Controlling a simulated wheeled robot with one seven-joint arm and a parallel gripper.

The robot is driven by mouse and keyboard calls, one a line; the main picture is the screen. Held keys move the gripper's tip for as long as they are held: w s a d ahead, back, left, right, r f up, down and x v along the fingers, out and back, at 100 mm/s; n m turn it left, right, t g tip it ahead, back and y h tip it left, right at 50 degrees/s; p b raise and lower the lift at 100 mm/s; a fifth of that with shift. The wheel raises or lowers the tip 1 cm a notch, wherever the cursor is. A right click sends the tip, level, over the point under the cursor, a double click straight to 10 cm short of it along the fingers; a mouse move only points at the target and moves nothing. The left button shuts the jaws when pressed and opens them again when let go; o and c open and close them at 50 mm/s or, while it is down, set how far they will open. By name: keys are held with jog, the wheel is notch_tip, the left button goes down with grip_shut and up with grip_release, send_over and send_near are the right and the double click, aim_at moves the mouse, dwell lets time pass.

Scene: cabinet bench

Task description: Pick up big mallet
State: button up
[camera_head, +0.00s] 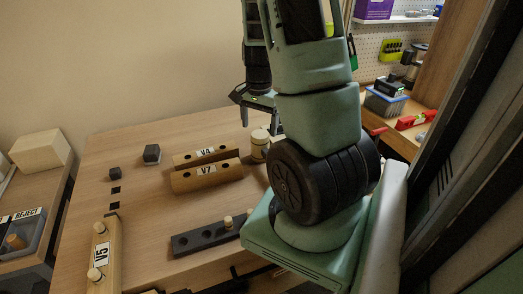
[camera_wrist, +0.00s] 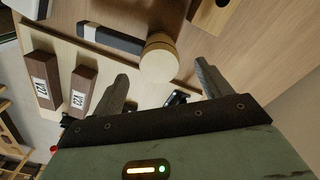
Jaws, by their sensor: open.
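In the wrist view a pale round wooden head (camera_wrist: 160,60) shows beyond my fingers, with a dark bar that has a white end (camera_wrist: 108,39) running up to it from the left; together they look like the mallet. My gripper (camera_wrist: 165,84) is open, its two fingers apart on either side below the round head, with nothing between them. In the head view my gripper (camera_head: 258,104) hangs above the back of the bench. A pale round wooden piece (camera_head: 259,146) stands below it, partly hidden by my arm; I cannot tell surely that it is the same head.
Wooden blocks marked V4 (camera_head: 190,157) and V7 (camera_head: 190,179) lie left of it on the bench (camera_head: 140,215). A dark holed block (camera_head: 205,238) is nearer. Two small dark cubes (camera_head: 152,153) lie left.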

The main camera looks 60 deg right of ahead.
aim_at(260, 142)
jog(key=f, duration=0.7)
jog(key=shift+d+f, duration=0.2)
jog(key=shift+d, duration=0.05)
jog(key=c, duration=1.2)
